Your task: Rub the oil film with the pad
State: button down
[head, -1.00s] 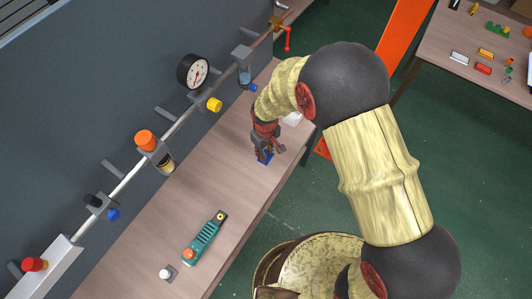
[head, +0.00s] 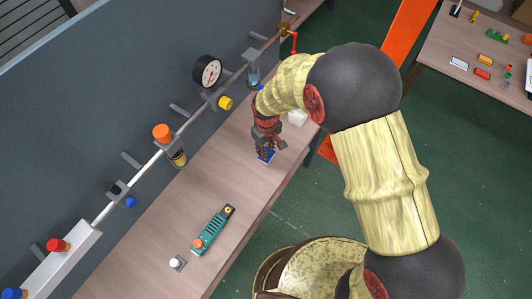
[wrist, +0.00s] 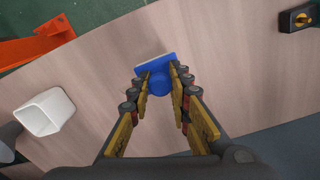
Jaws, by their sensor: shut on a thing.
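The pad (head: 266,157) is a small blue block at the bench top in the head view. In the wrist view the blue pad (wrist: 154,65) has a pale edge along its far side and a rounded blue handle between the fingers. My gripper (wrist: 163,72) is shut on that handle. In the head view my gripper (head: 267,149) points down with the pad low over or touching the bench; I cannot tell which. I cannot make out the oil film in either view.
The wood-toned bench (head: 222,180) runs along a grey wall panel with a pipe, valves and a gauge (head: 207,71). A teal device (head: 213,230) lies nearer. A white open container (wrist: 45,112) and a black box with a yellow knob (wrist: 301,18) flank the pad.

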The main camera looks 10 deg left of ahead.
jog(key=shift+r+p, duration=0.45)
jog(key=shift+r, duration=0.6)
